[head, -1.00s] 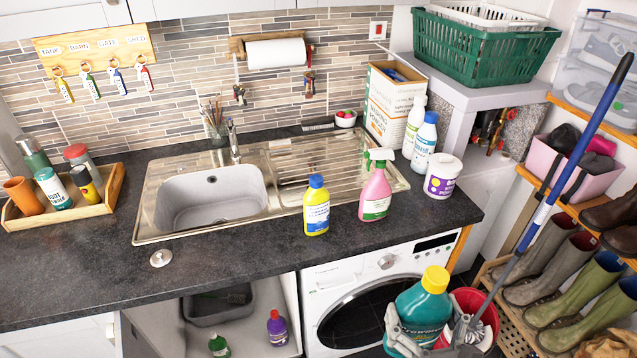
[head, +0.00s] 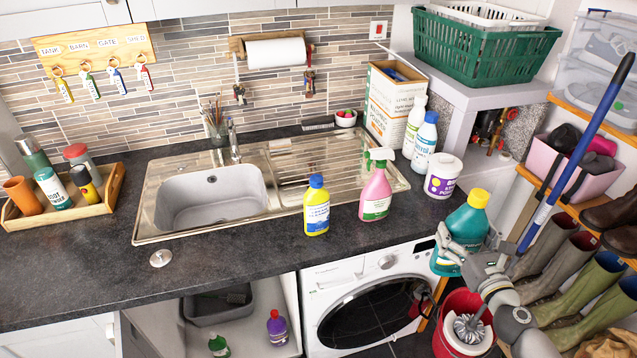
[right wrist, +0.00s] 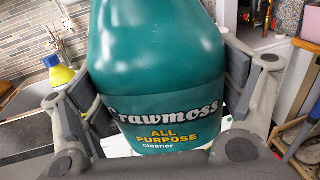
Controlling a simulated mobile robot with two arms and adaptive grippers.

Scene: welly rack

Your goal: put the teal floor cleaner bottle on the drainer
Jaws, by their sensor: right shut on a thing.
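The teal floor cleaner bottle (head: 464,226), with a yellow cap, is upright in my right gripper (head: 462,240). It is in the air at the right end of the worktop, above the red bucket. In the right wrist view the bottle (right wrist: 155,70) fills the middle, with a finger pad pressed on each side. Its label reads "Crawmoss all purpose cleaner". The drainer (head: 325,160) is the ribbed steel part right of the sink bowl, and its ribs are bare. My left gripper is not in view.
A yellow bottle (head: 316,206) and a pink spray bottle (head: 375,192) stand at the drainer's front edge. A white tub (head: 442,176) and white bottles (head: 424,142) stand to its right. A blue mop handle (head: 580,150) leans near my right arm, above the red bucket (head: 465,318).

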